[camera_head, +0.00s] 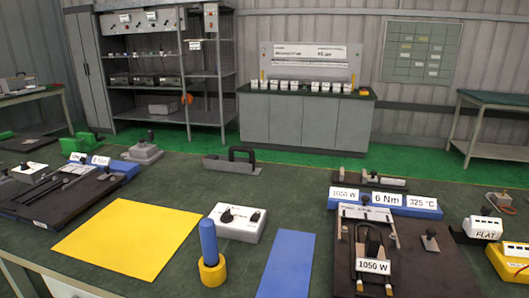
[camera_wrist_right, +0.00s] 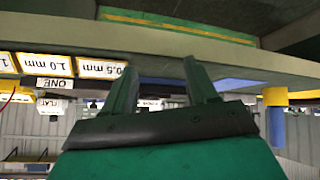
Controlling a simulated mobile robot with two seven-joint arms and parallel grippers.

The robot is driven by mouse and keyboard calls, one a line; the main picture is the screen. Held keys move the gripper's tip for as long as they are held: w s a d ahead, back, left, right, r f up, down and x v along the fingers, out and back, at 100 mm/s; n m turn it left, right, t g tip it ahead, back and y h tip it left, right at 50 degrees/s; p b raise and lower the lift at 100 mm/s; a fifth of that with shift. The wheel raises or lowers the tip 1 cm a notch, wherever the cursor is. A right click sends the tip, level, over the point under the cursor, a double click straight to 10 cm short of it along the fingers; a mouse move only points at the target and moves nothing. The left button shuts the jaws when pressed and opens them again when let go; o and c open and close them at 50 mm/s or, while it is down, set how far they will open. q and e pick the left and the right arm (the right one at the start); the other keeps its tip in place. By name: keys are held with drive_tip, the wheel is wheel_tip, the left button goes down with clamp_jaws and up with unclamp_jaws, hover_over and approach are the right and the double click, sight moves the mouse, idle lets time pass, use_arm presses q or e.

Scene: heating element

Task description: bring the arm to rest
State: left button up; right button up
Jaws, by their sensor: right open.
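Neither of my arms shows in the camera_head view. My right gripper (camera_wrist_right: 162,78) shows in the right wrist view, with its two dark fingers spread apart and nothing visible between them. That view looks turned over. The gripper is close to the grey edge of a surface (camera_wrist_right: 170,48), and I cannot tell whether it touches it. My left gripper is in neither view.
The green bench holds a yellow sheet (camera_head: 125,238), blue mat (camera_head: 287,265), blue cylinder in a yellow ring (camera_head: 211,270), white switch box (camera_head: 236,222), heater fixture (camera_head: 430,262) labelled 1050 W and a FLAT block (camera_head: 482,228). White labelled blocks (camera_wrist_right: 100,68) show in the wrist view.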

drive_tip(key=s+f+g, duration=0.5)
drive_tip(key=s, duration=0.5)
drive_tip(key=w+a+f+t+y, duration=0.2)
drive_tip(key=w+f+t, duration=0.5)
drive_tip(key=f, duration=0.1)
drive_tip(key=shift+w+a+f+n, duration=0.2)
drive_tip(key=shift+a+f+n, duration=0.1)
drive_tip(key=shift+a, duration=0.05)
